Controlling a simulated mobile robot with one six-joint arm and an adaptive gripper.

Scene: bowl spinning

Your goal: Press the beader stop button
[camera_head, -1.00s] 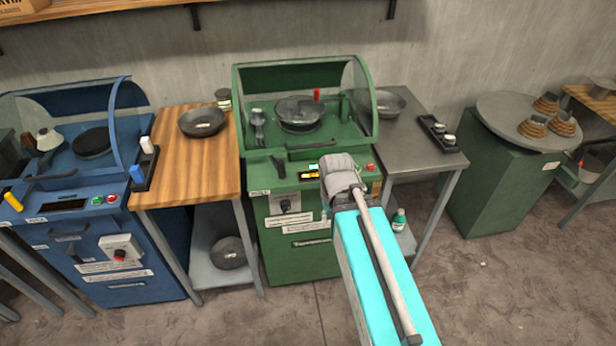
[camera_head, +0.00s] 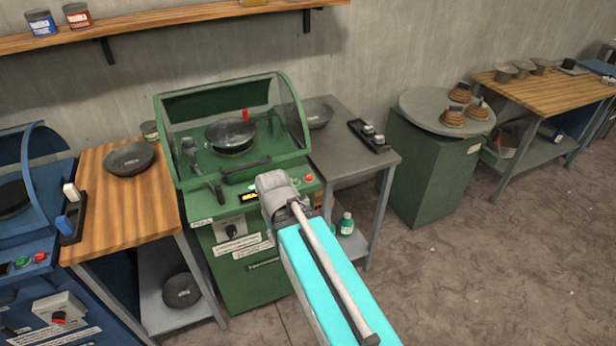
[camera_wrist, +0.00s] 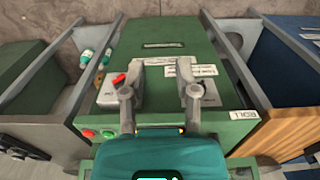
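The green machine (camera_head: 250,275) stands in front of me with a dark bowl (camera_head: 230,133) under its clear hood. A red button (camera_head: 309,178) and a green button (camera_head: 296,182) sit side by side on its front panel. In the wrist view the red button (camera_wrist: 108,134) and green button (camera_wrist: 88,133) lie left of my gripper. My gripper (camera_wrist: 157,85) is open and empty, its fingers apart over the machine's front face. The left finger overlaps a red knob (camera_wrist: 118,78) on a grey box.
A wooden side table (camera_head: 105,215) with a bowl (camera_head: 129,158) stands left of the green machine, beside a blue machine (camera_head: 25,250). A grey side table (camera_head: 345,155) stands right. A round table (camera_head: 415,112) is farther right. The floor at lower right is clear.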

